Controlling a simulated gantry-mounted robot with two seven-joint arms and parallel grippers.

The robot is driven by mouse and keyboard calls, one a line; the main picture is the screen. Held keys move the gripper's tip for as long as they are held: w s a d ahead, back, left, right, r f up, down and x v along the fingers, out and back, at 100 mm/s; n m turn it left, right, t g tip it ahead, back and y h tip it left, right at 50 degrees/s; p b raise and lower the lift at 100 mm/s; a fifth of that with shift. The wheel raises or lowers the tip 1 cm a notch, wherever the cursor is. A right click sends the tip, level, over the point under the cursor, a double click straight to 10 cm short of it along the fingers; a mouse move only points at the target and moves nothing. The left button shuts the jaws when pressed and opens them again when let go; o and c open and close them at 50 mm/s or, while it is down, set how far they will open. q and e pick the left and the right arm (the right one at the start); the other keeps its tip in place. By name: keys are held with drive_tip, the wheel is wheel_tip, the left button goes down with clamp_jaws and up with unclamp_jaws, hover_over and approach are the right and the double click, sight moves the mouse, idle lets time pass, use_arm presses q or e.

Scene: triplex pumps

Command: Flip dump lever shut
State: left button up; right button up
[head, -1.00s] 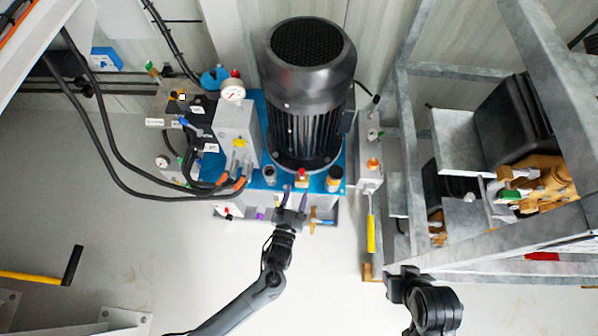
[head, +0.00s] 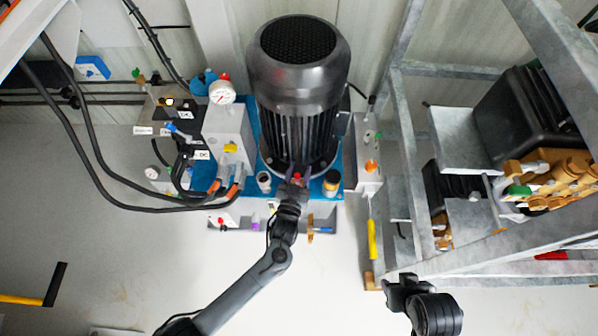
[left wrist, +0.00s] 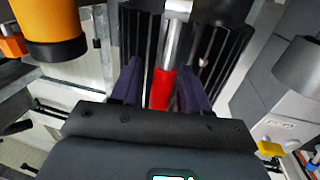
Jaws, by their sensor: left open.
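A red-sleeved lever on a silver rod (left wrist: 162,86) stands in front of the black motor fins in the left wrist view. I take it to be the dump lever; no label shows. My left gripper (left wrist: 155,80) is open, with one purple-dark finger on each side of the red sleeve. I cannot tell whether either finger touches it. In the head view my left gripper (head: 298,177) is at the front of the blue pump base (head: 312,192), with a bit of red between its fingers. My right arm's dark end (head: 405,290) is at the lower right; its fingers cannot be made out.
The large black motor (head: 298,75) rises behind the lever. A pressure gauge (head: 222,92) and black hoses lie to the left. A grey metal frame (head: 410,170) stands at right.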

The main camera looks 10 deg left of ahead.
sight(299, 181)
use_arm(q)
drive_tip(key=shift+c, duration=0.3)
clamp_jaws()
drive_tip(key=shift+s+f+t+b, duration=0.25)
drive_tip(key=shift+t+b, duration=0.05)
drive_tip(key=shift+b, duration=0.4)
drive_tip(key=s+t+b, duration=0.1)
drive_tip(key=t+b, duration=0.1)
drive_tip(key=b, duration=0.1)
drive_tip(key=s+m+t+h+b, duration=0.1)
drive_tip(key=t+b, duration=0.1)
drive_tip(key=b, duration=0.2)
drive_tip(key=shift+s+d+f+t, duration=0.15)
drive_tip(key=shift+s+f+t, duration=0.15)
drive_tip(key=shift+s+f, duration=0.1)
drive_tip(key=shift+s+m+t+h+b, duration=0.3)
drive_tip(key=shift+m+t+b, duration=0.2)
drive_tip(key=shift+t+b, duration=0.3)
